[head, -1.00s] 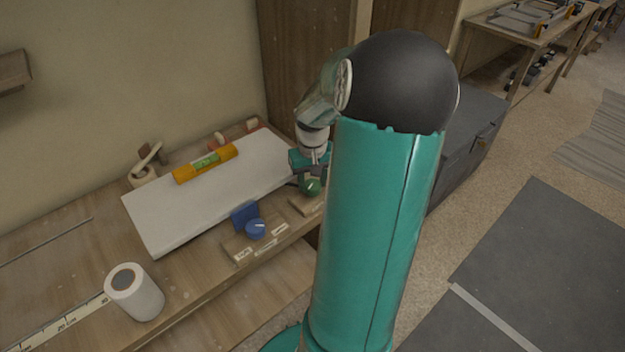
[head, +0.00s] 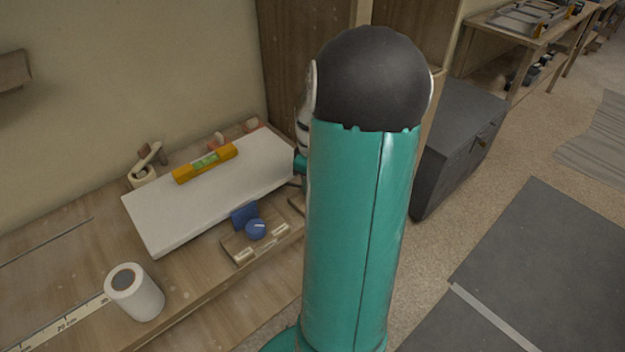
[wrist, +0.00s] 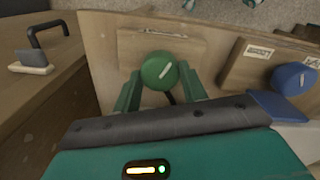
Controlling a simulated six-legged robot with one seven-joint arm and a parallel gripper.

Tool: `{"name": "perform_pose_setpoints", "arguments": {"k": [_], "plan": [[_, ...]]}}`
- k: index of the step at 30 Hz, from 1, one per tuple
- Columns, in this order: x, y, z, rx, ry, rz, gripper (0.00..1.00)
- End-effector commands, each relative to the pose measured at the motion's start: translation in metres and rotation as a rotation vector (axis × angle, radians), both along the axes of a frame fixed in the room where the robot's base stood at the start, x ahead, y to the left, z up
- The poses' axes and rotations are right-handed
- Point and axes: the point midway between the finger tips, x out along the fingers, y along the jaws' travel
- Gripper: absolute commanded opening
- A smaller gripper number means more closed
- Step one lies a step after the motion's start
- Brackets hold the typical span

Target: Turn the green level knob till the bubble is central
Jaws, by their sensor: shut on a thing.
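The green level knob (wrist: 158,66) is round with a pale pointer line, on a wooden block in the wrist view. My gripper (wrist: 160,84) has its two green fingers on either side of the knob and is shut on it. In the head view my arm hides both the knob and the gripper. A yellow spirit level (head: 190,171) with a green vial (head: 206,161) lies on the white board (head: 180,216). The bubble is too small to place in the vial.
A blue knob (head: 256,229) on a labelled block stands at the board's front edge; it also shows in the wrist view (wrist: 294,79). A white roll (head: 141,298) and a measuring strip (head: 72,321) lie on the bench at left. A dark chest (head: 455,150) stands right of my arm.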

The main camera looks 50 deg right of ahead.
Motion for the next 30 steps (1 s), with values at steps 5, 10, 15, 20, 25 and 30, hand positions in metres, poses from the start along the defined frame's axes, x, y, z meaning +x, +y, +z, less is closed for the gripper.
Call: {"name": "perform_pose_setpoints", "arguments": {"k": [5, 10, 15, 20, 25, 30], "plan": [[0.0002, -0.0001, 0.0002, -0.001, 0.000, 0.156, 0.19], [-0.0001, -0.0003, 0.0001, -0.001, 0.000, 0.280, 0.19], [0.0000, -0.0002, 0.0001, -0.001, 0.000, 0.368, 0.19], [-0.0001, -0.0002, 0.0000, -0.001, 0.000, 0.414, 0.19], [-0.0002, -0.0002, 0.0000, 0.000, 0.000, 0.435, 0.19], [-0.0002, -0.0002, -0.0001, 0.000, 0.000, 0.437, 0.19]]}}
